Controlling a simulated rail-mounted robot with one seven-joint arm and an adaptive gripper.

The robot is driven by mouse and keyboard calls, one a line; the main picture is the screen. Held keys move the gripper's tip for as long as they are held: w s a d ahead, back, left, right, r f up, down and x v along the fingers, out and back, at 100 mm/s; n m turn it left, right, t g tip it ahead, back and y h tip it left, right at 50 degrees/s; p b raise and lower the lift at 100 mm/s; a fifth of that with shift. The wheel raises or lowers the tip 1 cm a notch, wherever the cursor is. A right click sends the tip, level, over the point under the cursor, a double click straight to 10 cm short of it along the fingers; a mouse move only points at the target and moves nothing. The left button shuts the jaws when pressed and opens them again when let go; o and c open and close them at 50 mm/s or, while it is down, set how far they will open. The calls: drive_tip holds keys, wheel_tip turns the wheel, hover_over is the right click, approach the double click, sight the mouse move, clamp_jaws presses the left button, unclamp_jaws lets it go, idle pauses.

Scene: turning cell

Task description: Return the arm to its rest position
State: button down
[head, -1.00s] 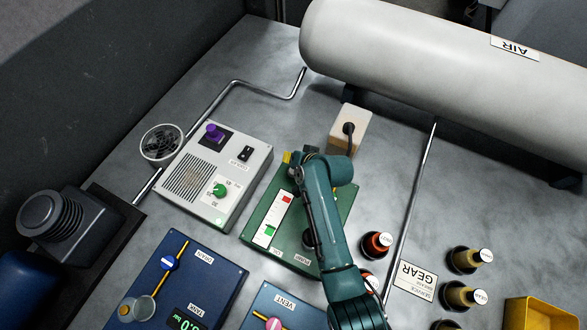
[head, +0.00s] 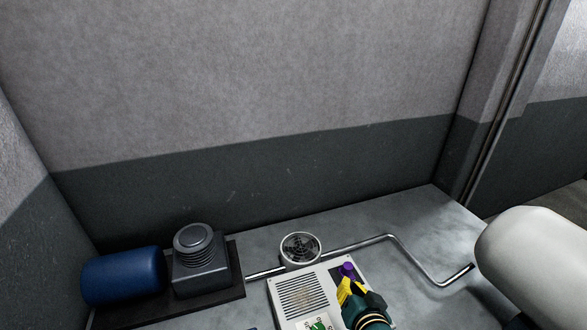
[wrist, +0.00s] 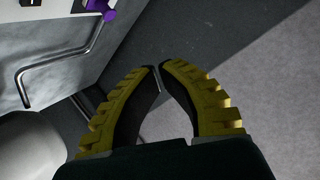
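My gripper (head: 349,287) shows at the bottom of the head view, with yellow fingers above a dark teal wrist. It appears just over the right part of the light grey panel (head: 289,297), close to the purple knob (head: 347,270); its height above the panel is hard to tell. In the wrist view the two yellow fingers of my gripper (wrist: 158,68) lean together until their dark tips almost meet. Nothing is held between them. Most of my arm is below the head view's lower edge.
A round fan (head: 300,249) and a bent metal pipe (head: 388,238) lie behind the panel. A dark motor-like unit (head: 200,265) and blue cylinder (head: 122,275) stand left. The white tank (head: 537,258) is at right. A wall (head: 250,180) rises behind the bench.

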drive_tip(key=s+a+r+n+t, duration=0.1)
drive_tip(key=a+r+t, duration=0.15)
drive_tip(key=r, duration=0.45)
drive_tip(key=a+r+n+t, duration=0.1)
drive_tip(key=a+r, duration=0.3)
drive_tip(key=r, duration=0.3)
drive_tip(key=s+a+r+n+t, duration=0.1)
drive_tip(key=s+r+t, duration=0.2)
drive_tip(key=s+r, duration=0.6)
drive_tip(key=s+a+r+n+t, duration=0.1)
drive_tip(key=s+r+n+t, duration=0.15)
drive_tip(key=s+r, duration=0.7)
wheel_tip(320, 180, up, 30)
drive_tip(key=w+h+p, duration=0.1)
drive_tip(key=w+p, duration=0.1)
drive_tip(key=p, duration=2.6)
drive_tip(key=shift+w+d+m, duration=0.2)
drive_tip(key=shift+d+m, duration=0.15)
drive_tip(key=shift+d, duration=0.1)
